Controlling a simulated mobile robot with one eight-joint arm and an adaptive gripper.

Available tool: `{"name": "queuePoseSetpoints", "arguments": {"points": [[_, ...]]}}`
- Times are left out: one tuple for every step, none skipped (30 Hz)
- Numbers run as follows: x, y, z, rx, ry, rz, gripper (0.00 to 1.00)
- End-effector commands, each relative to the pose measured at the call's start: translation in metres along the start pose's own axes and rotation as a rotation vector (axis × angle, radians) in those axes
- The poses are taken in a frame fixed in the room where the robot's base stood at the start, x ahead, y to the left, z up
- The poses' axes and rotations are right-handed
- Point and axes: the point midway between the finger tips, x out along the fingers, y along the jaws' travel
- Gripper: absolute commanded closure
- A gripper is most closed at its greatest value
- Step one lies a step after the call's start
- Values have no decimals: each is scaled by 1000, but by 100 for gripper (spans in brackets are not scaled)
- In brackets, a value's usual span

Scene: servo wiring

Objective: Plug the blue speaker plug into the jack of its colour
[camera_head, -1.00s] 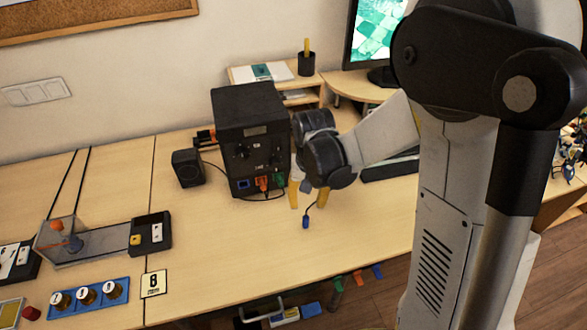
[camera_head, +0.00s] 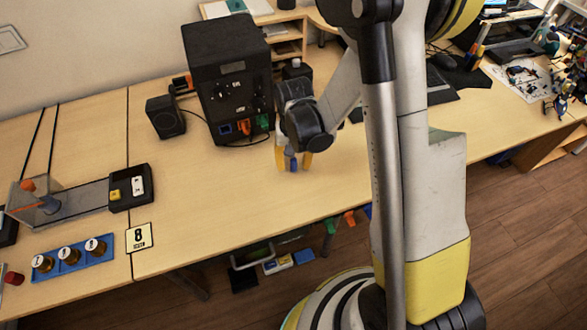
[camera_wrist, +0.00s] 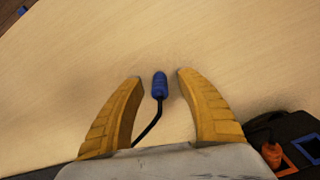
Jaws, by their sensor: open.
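The blue plug (camera_head: 292,164) is at the desk between the fingers of my gripper (camera_head: 294,166). In the wrist view the blue plug (camera_wrist: 160,87) lies between the open yellow fingertips (camera_wrist: 160,77), with a gap on both sides. Its black cable runs back under the gripper. The black box (camera_head: 228,75) stands left of my gripper. Its blue jack (camera_head: 225,129) is low on the front face and looks empty; its blue frame (camera_wrist: 308,147) shows at the wrist view's lower right. My gripper's height above the desk is hard to tell.
An orange plug (camera_head: 244,127) sits at the box beside the blue jack, and green (camera_head: 262,121) shows further right. A small black speaker (camera_head: 165,117) stands left of the box. The desk in front is clear. Coloured items hang below the front edge.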

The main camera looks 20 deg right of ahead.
Motion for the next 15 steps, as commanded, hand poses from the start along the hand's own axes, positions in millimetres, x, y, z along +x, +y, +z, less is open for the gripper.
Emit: {"name": "queuePoseSetpoints", "arguments": {"points": [[2,0,0,0,0,0,57],[2,0,0,0,0,0,57],[1,0,0,0,0,0,57],[1,0,0,0,0,0,57],[0,0,0,0,0,0,57],[0,0,0,0,0,0,58],[0,0,0,0,0,0,67],[0,0,0,0,0,0,76],[0,0,0,0,0,0,88],[0,0,0,0,0,0,98],[0,0,0,0,0,0,100],[0,0,0,0,0,0,100],[0,0,0,0,0,0,100],[0,0,0,0,0,0,100],[0,0,0,0,0,0,100]]}}
